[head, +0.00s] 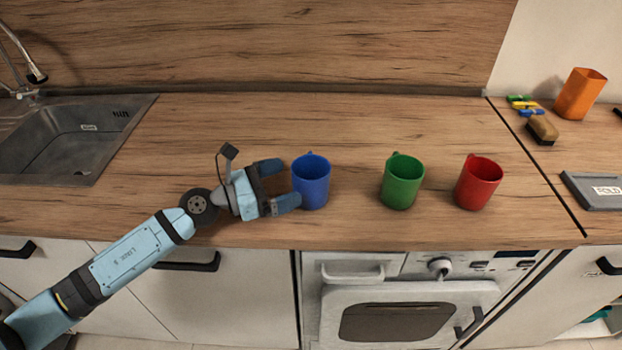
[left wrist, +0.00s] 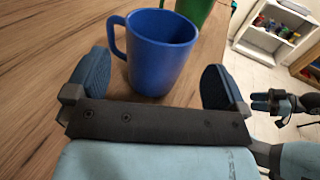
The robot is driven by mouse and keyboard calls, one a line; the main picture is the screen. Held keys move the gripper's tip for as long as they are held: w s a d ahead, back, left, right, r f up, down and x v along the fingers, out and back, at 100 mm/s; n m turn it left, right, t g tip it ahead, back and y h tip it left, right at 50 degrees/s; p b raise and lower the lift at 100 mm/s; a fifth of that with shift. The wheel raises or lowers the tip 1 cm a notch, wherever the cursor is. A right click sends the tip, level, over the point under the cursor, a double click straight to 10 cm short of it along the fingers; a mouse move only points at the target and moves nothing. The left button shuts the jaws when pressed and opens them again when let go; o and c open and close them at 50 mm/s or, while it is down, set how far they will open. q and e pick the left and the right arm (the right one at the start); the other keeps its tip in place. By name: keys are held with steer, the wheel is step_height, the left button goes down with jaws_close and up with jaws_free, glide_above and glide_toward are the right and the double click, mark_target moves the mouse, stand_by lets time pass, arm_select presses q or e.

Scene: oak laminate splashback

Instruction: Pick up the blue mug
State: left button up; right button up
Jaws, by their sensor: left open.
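The blue mug (head: 311,183) stands upright on the wooden counter, left of the green mug (head: 402,181) and the red mug (head: 478,183). My left gripper (head: 288,184) is open, just left of the blue mug, with its fingers pointing at it. In the left wrist view the blue mug (left wrist: 158,55) stands ahead of and between the two spread fingers, its handle toward the left finger. Whether a finger touches it I cannot tell. Part of the green mug (left wrist: 194,10) shows behind it. My right gripper is not in the head view; a dark gripper (left wrist: 282,103) shows at the right of the left wrist view.
A sink (head: 65,140) is at the left. At the right are an orange cup (head: 580,94), a brown sponge-like block (head: 542,130) and a grey tray (head: 592,190). The counter's front edge runs close before the mugs. The counter behind them is clear.

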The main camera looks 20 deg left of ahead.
arm_select(q)
steer(key=p+x, duration=0.1)
steer(key=x, duration=0.3)
steer(key=shift+w+d+f, duration=0.15)
steer(key=shift+w+d, duration=0.05)
steer(key=shift+w, duration=0.05)
steer(key=shift+w+d, duration=0.2)
steer(key=shift+d, duration=0.1)
steer(key=c, duration=1)
arm_select(e)
steer(key=shift+r, duration=0.35)
arm_select(q)
steer(key=shift+a, duration=0.1)
arm_select(e)
steer(key=shift+s, duration=0.1)
arm_select(q)
step_height(320, 180, up, 10)
steer(key=p, duration=0.5)
step_height(320, 180, up, 10)
steer(key=p, duration=0.2)
glide_above(294, 179)
steer(key=x, duration=0.2)
steer(key=shift+w, duration=0.1)
arm_select(e)
steer(key=shift+n+t, duration=0.3)
steer(key=r, duration=0.4)
steer(key=shift+s+d+r, duration=0.2)
steer(key=shift+d+r, duration=0.15)
